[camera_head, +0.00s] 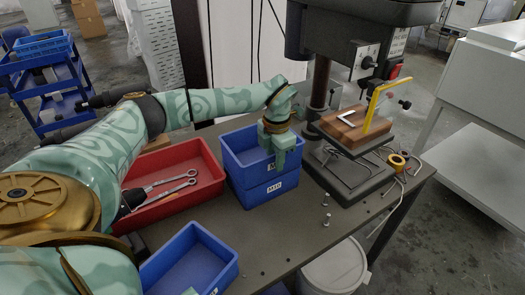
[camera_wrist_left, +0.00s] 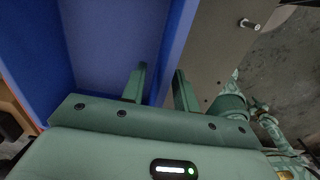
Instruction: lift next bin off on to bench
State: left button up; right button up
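Two blue bins are stacked on the bench (camera_head: 300,225) in the head view: the upper bin (camera_head: 240,160) on the lower bin (camera_head: 252,196), each with a white label in front. My left gripper (camera_head: 278,155) points down at the upper bin's front wall. In the left wrist view, the left gripper (camera_wrist_left: 160,82) has its fingers apart, one on each side of the blue bin wall (camera_wrist_left: 172,50); contact cannot be made out. Another blue bin (camera_head: 228,274) sits alone at the near edge. A green piece at its bottom may be my right gripper; its fingers cannot be made out.
A red bin (camera_head: 205,165) with wrenches (camera_head: 168,185) stands left of the stack. A drill press (camera_head: 345,180) with a wooden block (camera_head: 350,125) stands close on the right. A white bucket (camera_head: 335,270) is below.

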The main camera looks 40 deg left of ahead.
pick_arm(q)
jog(key=shift+w+f, duration=0.1)
jog(key=shift+f, duration=0.65)
jog(key=shift+r, duration=0.1)
grip_shut()
